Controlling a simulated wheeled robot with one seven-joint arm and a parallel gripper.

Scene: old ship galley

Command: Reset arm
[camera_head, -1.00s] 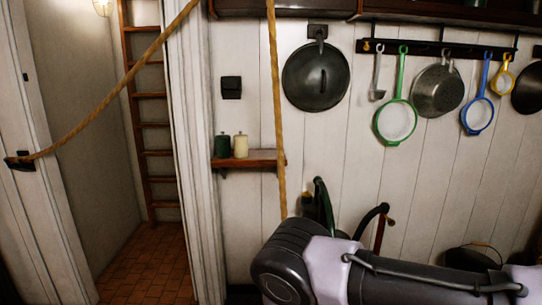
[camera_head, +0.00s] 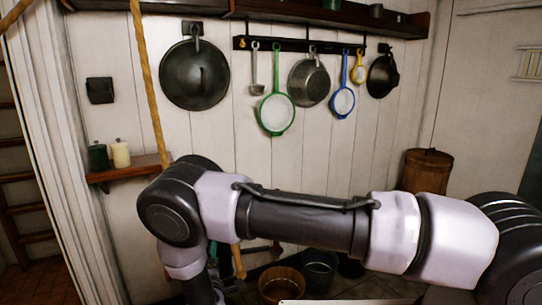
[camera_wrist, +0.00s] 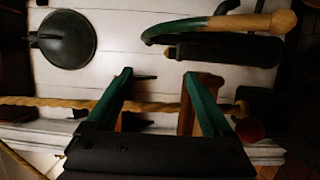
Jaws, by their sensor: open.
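My arm crosses the lower half of the head view, bent at an elbow on the left. My gripper is out of sight there. In the wrist view my gripper (camera_wrist: 157,82) is open, with its two green-edged fingers spread and nothing between them. Behind the fingers are the white plank wall (camera_wrist: 170,60), the yellow rope (camera_wrist: 60,103) and a wooden piece at the right finger. What the wooden piece is I cannot tell.
A rail (camera_head: 300,46) holds a green-rimmed strainer (camera_head: 276,113), a blue-rimmed strainer (camera_head: 343,102) and pans. A dark lid (camera_head: 194,75) hangs left. A small shelf (camera_head: 128,170) holds two canisters. A wooden bucket (camera_head: 282,285) and a barrel (camera_head: 427,172) stand below.

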